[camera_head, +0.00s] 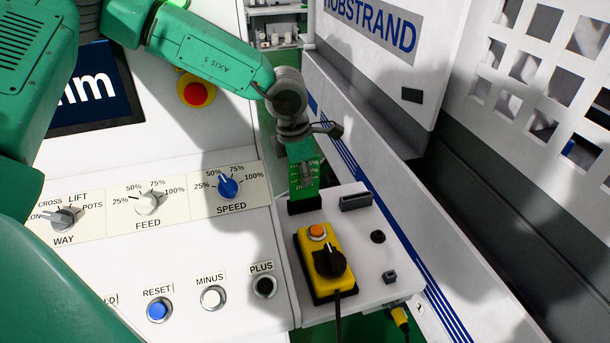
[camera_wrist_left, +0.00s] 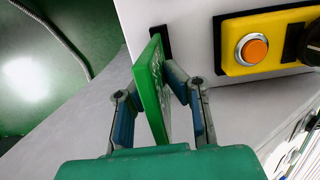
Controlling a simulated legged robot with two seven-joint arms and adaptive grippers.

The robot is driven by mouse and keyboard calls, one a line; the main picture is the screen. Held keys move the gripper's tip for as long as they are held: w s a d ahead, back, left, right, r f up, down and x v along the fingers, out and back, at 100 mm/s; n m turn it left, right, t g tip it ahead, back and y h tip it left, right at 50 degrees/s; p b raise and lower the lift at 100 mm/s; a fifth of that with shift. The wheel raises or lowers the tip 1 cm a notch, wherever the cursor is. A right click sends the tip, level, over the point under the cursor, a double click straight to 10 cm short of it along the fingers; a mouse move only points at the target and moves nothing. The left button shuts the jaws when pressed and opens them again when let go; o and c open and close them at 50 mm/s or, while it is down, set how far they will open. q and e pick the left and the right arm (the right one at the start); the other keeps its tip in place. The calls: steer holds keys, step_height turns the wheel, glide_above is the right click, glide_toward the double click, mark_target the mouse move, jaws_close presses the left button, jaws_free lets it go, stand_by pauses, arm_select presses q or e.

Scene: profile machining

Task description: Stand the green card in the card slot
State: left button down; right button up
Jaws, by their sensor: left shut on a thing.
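The green card (camera_head: 304,181) is held upright between the fingers of my left gripper (camera_head: 302,160) in the head view. Its lower edge meets a black slot block (camera_head: 304,205) on the white panel. In the left wrist view the card (camera_wrist_left: 152,88) stands between the two fingers of the left gripper (camera_wrist_left: 156,84). Its far end overlaps the dark slot (camera_wrist_left: 161,38), partly hidden behind it. I cannot tell how deep the card sits in the slot. My right gripper is not in view.
A yellow box (camera_head: 318,262) with an orange button and black knob stands close in front of the slot. A second dark holder (camera_head: 355,201) is to its right. The control panel (camera_head: 150,245) lies left, and a white machine wall (camera_head: 405,75) rises right.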

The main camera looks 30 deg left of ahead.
mark_target(307, 197)
arm_select(q)
steer(key=shift+f+b, duration=0.5)
steer(key=shift+f, duration=1.3)
steer(key=shift+r, duration=0.1)
stand_by(0.8)
steer(key=shift+p, duration=0.55)
stand_by(0.8)
steer(key=c, duration=1.6)
jaws_free()
steer(key=r, duration=0.4)
steer(key=s+a+r, duration=0.1)
steer(key=r, duration=0.6)
steer(key=shift+s+a+r, duration=0.15)
steer(key=shift+s+r, duration=0.1)
steer(key=shift+r, duration=0.05)
